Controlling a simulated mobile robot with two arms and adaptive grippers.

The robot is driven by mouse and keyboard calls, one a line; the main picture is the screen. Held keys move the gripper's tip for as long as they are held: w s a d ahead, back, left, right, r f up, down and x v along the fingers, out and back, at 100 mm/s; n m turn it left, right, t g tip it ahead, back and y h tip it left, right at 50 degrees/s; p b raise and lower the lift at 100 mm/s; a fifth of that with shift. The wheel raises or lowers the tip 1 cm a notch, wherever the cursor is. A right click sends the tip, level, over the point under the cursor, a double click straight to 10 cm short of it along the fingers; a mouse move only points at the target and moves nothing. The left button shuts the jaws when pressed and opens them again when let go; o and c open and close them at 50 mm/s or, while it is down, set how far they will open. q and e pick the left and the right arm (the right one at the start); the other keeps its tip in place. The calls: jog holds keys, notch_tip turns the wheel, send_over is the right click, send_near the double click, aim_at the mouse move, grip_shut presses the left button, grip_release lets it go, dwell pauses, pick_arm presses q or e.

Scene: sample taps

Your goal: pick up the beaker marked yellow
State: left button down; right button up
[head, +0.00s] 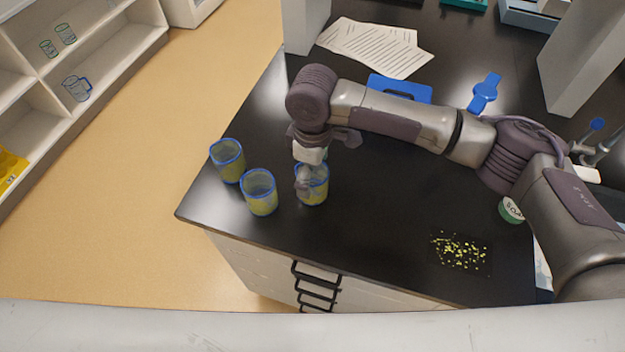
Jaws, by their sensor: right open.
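Three beakers with blue rims and yellowish-green lower parts stand near the bench's left end: one at the left (228,163), one in the middle (260,194) and one at the right (315,192). Which of them is marked yellow I cannot tell; no label is readable. My right gripper (304,180) points down at the right beaker, with its fingertips at the rim, and covers part of it. It is open. Whether a finger is inside the beaker or touches it is unclear. My left gripper is not in view.
The dark bench (370,235) is clear in front of the beakers. Yellow bits (460,252) lie scattered at the front right. A blue clipboard (400,88), papers (375,47) and a blue tool (485,92) lie behind my arm. A green-labelled tub (511,210) stands right.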

aim_at(312, 179)
notch_tip(312, 179, down, 3)
jog(key=shift+w+f, duration=0.1)
jog(key=shift+w, duration=0.05)
jog(key=shift+f, duration=0.1)
jog(key=c, duration=1.1)
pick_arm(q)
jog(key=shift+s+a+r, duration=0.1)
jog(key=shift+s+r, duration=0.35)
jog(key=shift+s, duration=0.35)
